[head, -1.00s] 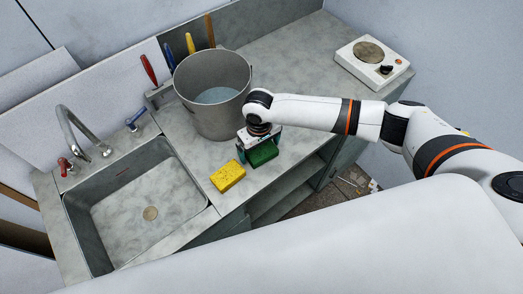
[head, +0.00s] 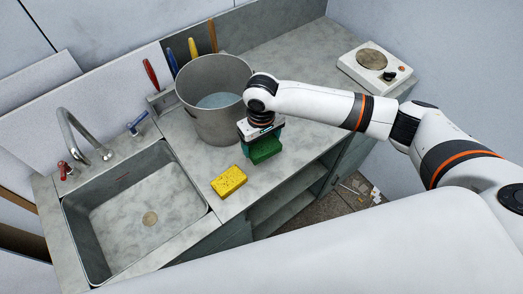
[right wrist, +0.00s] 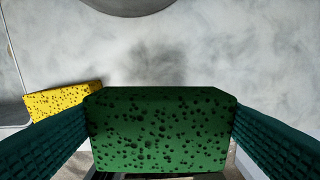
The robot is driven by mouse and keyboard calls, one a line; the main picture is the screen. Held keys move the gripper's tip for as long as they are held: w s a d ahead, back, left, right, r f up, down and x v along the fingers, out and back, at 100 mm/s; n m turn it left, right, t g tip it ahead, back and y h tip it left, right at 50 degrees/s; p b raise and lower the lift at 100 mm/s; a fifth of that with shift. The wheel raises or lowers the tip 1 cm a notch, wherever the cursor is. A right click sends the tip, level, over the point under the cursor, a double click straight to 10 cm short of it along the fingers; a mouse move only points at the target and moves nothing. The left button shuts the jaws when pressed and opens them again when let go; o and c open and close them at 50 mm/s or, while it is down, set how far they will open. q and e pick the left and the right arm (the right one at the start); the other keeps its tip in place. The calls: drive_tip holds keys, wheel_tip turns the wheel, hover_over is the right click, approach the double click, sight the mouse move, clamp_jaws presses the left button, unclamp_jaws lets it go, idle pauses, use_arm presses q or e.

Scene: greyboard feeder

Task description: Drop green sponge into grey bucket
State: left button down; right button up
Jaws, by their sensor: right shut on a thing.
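The green sponge (head: 266,151) is between the fingers of my right gripper (head: 262,143), which is shut on it. In the right wrist view the green sponge (right wrist: 160,130) fills the space between both dark green fingers. The grey bucket (head: 214,116) stands upright on the counter just left of and behind the gripper, with bluish water inside. Only part of the bucket's base (right wrist: 128,5) shows at the top of the right wrist view. The sponge is outside the bucket. My left gripper is not in view.
A yellow sponge (head: 229,181) lies on the counter (head: 300,110), left of the gripper. A sink (head: 139,212) with a tap is at the left. A white hotplate (head: 374,66) stands at the back right. Several coloured-handled tools stand behind the bucket.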

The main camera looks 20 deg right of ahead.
sight(262, 142)
drive_tip(key=shift+r, duration=2)
